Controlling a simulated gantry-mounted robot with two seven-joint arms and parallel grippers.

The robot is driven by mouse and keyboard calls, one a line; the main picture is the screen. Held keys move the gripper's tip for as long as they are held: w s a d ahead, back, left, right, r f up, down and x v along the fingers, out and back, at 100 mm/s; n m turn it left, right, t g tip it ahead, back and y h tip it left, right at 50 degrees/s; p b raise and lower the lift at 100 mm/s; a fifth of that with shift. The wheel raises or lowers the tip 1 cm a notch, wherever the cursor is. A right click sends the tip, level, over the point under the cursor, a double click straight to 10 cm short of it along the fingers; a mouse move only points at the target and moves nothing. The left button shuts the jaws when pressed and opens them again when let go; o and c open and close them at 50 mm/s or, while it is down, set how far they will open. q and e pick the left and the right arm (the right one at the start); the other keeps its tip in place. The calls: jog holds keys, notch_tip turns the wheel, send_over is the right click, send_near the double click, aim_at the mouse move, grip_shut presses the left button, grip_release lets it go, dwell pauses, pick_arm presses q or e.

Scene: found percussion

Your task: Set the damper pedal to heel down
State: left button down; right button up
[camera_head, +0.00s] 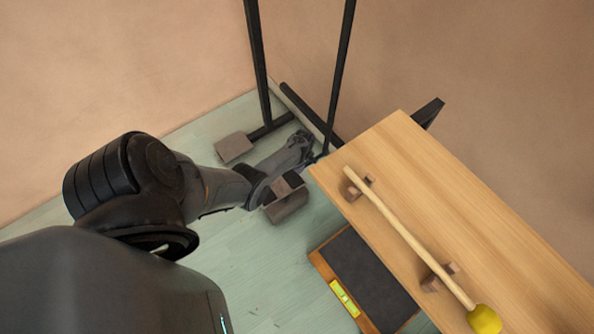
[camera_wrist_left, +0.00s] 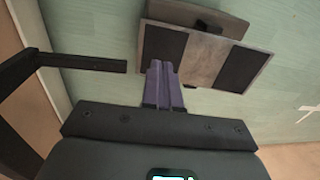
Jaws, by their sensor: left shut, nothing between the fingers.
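The damper pedal (camera_head: 287,206) is low by the floor, left of the wooden table, partly hidden by my arm in the head view. In the left wrist view its plate (camera_wrist_left: 203,62) is grey with dark bands and looks tilted, with a rounded grey part behind it. My left gripper (camera_head: 308,163) is beside the pedal, mostly hidden in the head view. In the left wrist view its purple fingers (camera_wrist_left: 163,86) are shut and empty, with tips at the plate's near edge; I cannot tell whether they touch it. My right gripper is not in view.
A black metal stand (camera_head: 268,125) rises behind my arm, with a grey block (camera_head: 233,147) at its foot. The wooden table (camera_head: 455,185) holds a yellow-headed mallet (camera_head: 400,232) on small rests. A wood-framed dark board (camera_head: 365,278) lies below the table. Pale green floor at front is clear.

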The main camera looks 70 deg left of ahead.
pick_arm(q)
jog(key=r+p, duration=0.1)
jog(key=r, duration=0.1)
jog(key=r+p, duration=0.1)
jog(key=w+r+p, duration=0.1)
jog(key=r, duration=0.1)
jog(key=shift+a+r, duration=0.15)
jog(key=shift+r, duration=0.15)
